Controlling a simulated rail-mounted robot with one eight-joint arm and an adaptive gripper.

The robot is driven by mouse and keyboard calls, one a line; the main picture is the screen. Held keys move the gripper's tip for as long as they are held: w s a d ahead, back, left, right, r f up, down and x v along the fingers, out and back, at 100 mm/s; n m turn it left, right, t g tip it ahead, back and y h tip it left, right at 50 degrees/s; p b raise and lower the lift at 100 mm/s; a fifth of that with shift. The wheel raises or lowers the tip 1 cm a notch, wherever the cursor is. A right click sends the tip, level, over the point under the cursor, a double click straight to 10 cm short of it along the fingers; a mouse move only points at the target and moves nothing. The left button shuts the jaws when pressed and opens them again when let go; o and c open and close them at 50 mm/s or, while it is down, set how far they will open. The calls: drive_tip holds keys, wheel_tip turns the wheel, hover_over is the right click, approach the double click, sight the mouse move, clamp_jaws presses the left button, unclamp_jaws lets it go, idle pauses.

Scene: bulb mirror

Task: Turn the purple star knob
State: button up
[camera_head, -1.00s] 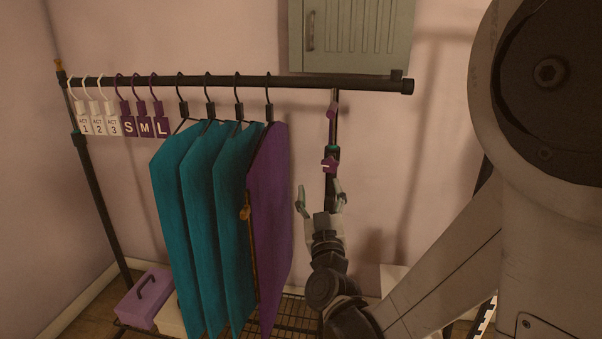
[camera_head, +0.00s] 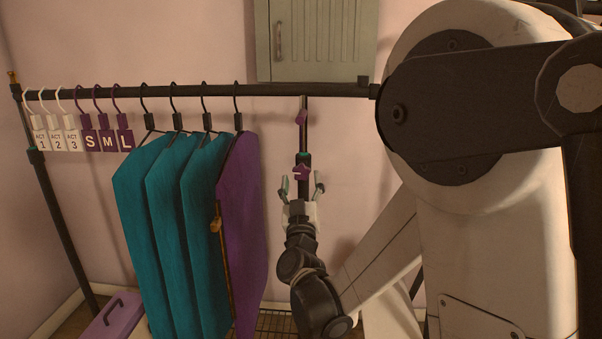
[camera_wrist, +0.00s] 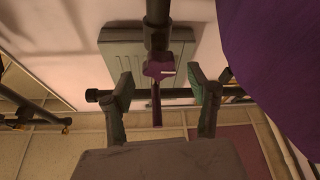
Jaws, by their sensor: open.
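The purple star knob (camera_head: 301,171) sits on the dark right post (camera_head: 304,135) of the clothes rack, below a teal collar. A pale mark shows on its face. In the wrist view the knob (camera_wrist: 158,69) appears between the two fingers, a little nearer the left one, with space on both sides. My gripper (camera_head: 302,186) is open and empty, its fingers pointing up just below and in front of the knob. Its fingers also show spread in the wrist view (camera_wrist: 166,92). I cannot tell the exact depth gap to the knob.
A purple garment (camera_head: 243,225) hangs close left of my gripper, with several teal garments (camera_head: 140,220) beyond it. The rack's top bar (camera_head: 200,90) runs above. A purple peg (camera_head: 301,117) is higher on the post. A grey-green cabinet (camera_head: 318,40) is on the wall.

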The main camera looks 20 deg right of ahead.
sight(301, 174)
drive_tip(key=shift+x, duration=2.1)
drive_tip(key=c, duration=1.2)
